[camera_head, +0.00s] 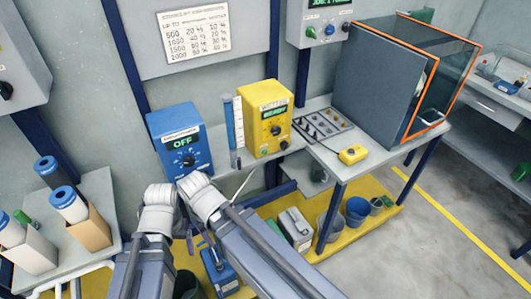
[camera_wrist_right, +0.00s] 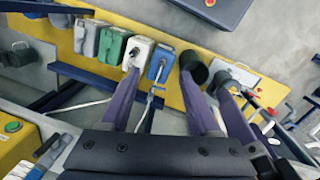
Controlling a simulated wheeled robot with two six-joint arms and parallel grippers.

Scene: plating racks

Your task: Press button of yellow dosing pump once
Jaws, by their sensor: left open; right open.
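The yellow dosing pump (camera_head: 254,132) stands upright on the wall bench in the head view, with a lit green display and a dark round control on its front. In the right wrist view a yellow housing (camera_wrist_right: 12,150) with a green button (camera_wrist_right: 13,126) shows at the left edge; I cannot tell surely that it is the pump. My left gripper (camera_head: 198,243) hangs low, left of and below the pump, open and apart from it. My right gripper (camera_wrist_right: 162,95) is open and empty in its wrist view; its arm hides much in the head view.
A blue unit (camera_head: 179,140) reading OFF stands left of the pump, with a blue-and-white column (camera_head: 233,122) between them. A small yellow box (camera_head: 352,154) lies on the right table beside a grey tray (camera_head: 322,125). Jugs and buckets (camera_head: 357,211) stand on the yellow floor strip.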

